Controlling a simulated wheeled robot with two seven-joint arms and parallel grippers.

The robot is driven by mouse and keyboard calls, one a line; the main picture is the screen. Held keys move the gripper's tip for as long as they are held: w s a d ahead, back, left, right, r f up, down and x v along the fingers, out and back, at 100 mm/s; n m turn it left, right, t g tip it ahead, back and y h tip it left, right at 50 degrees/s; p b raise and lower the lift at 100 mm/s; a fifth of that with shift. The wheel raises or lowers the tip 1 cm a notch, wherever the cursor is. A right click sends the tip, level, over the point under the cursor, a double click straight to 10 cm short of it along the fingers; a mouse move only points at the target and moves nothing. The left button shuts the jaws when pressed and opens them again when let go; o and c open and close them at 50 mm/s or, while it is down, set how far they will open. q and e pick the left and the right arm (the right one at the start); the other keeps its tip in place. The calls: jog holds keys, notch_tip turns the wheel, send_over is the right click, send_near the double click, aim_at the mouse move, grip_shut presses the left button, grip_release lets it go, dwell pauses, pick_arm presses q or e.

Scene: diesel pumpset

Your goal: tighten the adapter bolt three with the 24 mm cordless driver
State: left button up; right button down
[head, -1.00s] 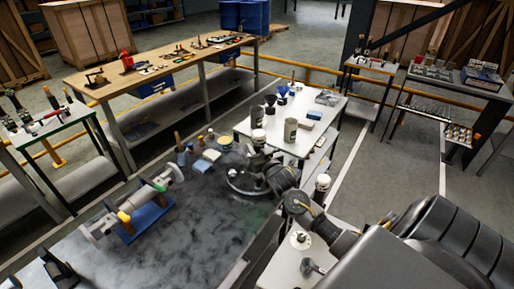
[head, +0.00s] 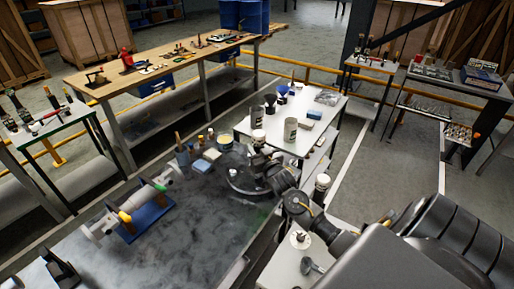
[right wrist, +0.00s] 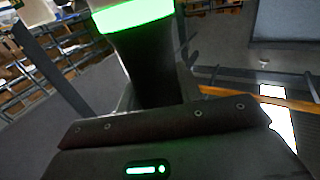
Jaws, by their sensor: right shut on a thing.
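My right arm reaches in from the right in the head view, and its dark gripper (head: 240,182) is low over the dark bench top, short of the yellow-rimmed pot. In the right wrist view a dark upright body with a bright green band, seemingly the cordless driver (right wrist: 150,72), rises from my right gripper, which is shut on it. The driver's tip is outside that view. A shaft assembly on a blue stand (head: 146,222) lies at the left of the bench, apart from my gripper. I cannot make out adapter bolt three. My left gripper is not in view.
A yellow-rimmed pot (head: 226,143), a blue block (head: 201,167) and other small items stand at the bench's back edge. A white table (head: 271,140) with cups is beyond. A wooden workbench (head: 110,82) with tools stands farther back. The middle of the dark bench (head: 190,240) is clear.

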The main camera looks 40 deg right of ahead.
dwell(0.7)
jog(key=shift+f+b, duration=0.3)
jog(key=shift+f, duration=0.2)
jog(key=shift+r, duration=0.2)
jog(key=shift+s+f, duration=0.1)
jog(key=shift+f, duration=0.4)
dwell(1.5)
notch_tip(320, 180, up, 2)
jog(key=shift+r+p, duration=0.15)
jog(key=shift+p, duration=1)
jog(key=shift+r+p, duration=0.9)
jog(key=shift+r, duration=0.8)
